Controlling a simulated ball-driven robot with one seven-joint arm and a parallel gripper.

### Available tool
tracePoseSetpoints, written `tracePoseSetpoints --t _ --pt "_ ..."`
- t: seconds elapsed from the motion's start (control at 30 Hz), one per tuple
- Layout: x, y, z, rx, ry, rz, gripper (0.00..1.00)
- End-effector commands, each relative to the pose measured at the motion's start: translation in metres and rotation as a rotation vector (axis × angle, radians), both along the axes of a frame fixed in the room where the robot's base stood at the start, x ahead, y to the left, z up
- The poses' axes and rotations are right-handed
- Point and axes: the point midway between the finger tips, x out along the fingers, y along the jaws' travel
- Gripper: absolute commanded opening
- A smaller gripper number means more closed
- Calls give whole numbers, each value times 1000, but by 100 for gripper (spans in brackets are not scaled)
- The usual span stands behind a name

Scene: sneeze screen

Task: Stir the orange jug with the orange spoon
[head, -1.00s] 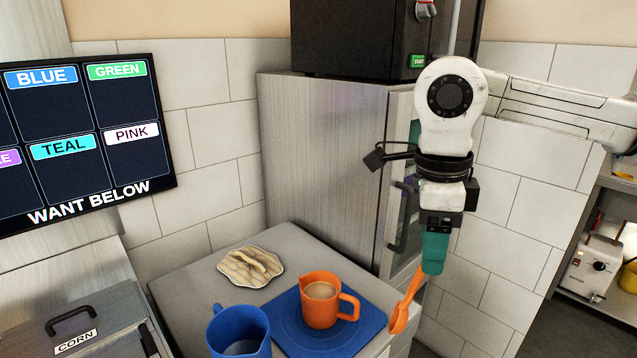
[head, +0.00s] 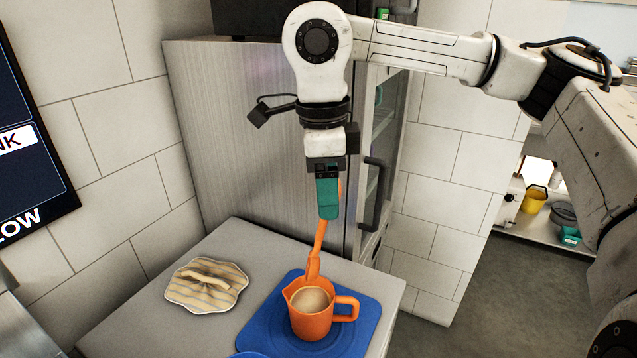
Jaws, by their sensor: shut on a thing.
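The orange jug (head: 312,318) stands upright on a blue mat (head: 362,340), with light brown liquid inside and its handle to the right. My gripper (head: 328,208), with teal fingers, is shut on the orange spoon (head: 319,240) above and slightly right of the jug. The spoon hangs down at a slant with its bowl at the jug's far rim in the picture. I cannot tell whether the bowl is behind the rim or over the opening. The bowl does not visibly dip into the liquid.
A striped cream cloth-like item (head: 206,285) lies left of the mat on the grey counter (head: 240,240). A blue rim (head: 250,355) shows at the bottom edge. A steel cabinet (head: 255,130) stands behind the counter. A tiled wall (head: 440,200) is to the right.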

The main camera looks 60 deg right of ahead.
Motion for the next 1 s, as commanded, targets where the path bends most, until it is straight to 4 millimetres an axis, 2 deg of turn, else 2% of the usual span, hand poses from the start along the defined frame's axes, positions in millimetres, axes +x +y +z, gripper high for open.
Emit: tracePoseSetpoints --t 1.0 --pt "0 0 -91 0 0 0 12"
